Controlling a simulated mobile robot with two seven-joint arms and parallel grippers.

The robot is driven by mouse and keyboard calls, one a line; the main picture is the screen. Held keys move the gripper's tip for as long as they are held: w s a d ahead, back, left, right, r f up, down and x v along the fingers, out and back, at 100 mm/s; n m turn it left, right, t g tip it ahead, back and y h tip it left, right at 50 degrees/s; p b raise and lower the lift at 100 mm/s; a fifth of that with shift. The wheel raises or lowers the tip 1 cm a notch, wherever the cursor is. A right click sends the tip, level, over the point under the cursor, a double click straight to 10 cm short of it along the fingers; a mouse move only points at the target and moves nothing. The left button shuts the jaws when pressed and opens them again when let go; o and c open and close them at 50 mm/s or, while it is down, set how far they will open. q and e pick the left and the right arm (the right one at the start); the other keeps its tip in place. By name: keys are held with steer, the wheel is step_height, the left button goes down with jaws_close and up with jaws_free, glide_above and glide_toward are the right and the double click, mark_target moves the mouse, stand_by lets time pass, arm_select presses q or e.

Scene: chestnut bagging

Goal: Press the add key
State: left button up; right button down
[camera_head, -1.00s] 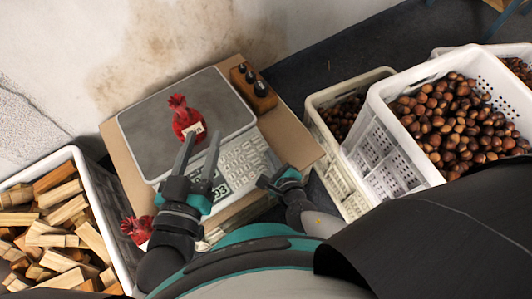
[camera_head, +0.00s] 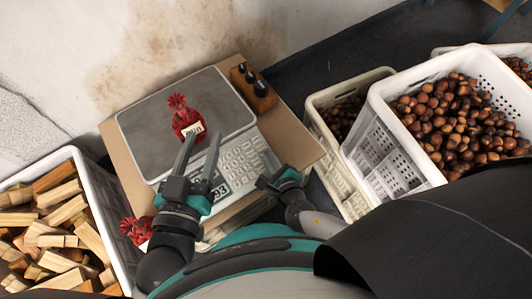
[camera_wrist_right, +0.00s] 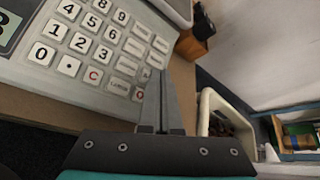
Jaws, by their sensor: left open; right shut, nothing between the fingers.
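The scale's keypad (camera_head: 243,161) is on the front of a pale weighing scale. In the right wrist view its digit keys, a red C key (camera_wrist_right: 93,75) and several small-labelled keys (camera_wrist_right: 127,65) show; I cannot read which one is the add key. My right gripper (camera_head: 261,181) is shut and empty at the keypad's right end; in the right wrist view its fingertips (camera_wrist_right: 160,73) overlap the right edge of the key block. I cannot tell whether they touch a key. My left gripper (camera_head: 203,138) is open, in front of the red bag (camera_head: 187,121) on the scale's plate (camera_head: 150,125).
A wooden block with dark weights (camera_head: 253,88) stands beside the scale. White crates of chestnuts (camera_head: 375,150) stand at the right. A crate of firewood (camera_head: 98,205) is at the left, with another red bag (camera_head: 135,228) beside it.

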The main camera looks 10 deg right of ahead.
steer(key=shift+w+f, duration=0.1)
steer(key=shift+f, duration=0.2)
steer(key=shift+r, duration=0.15)
stand_by(0.4)
steer(key=shift+s+r+p, duration=0.25)
steer(key=shift+r+p, duration=0.35)
steer(key=shift+p, duration=0.15)
steer(key=r+p, duration=0.1)
steer(key=s+r+p, duration=0.1)
steer(key=r+p, duration=0.2)
steer(key=p, duration=0.1)
steer(key=shift+s+d+r, duration=0.25)
steer(key=shift+d+r, duration=0.1)
steer(key=shift+r, duration=0.05)
stand_by(1.2)
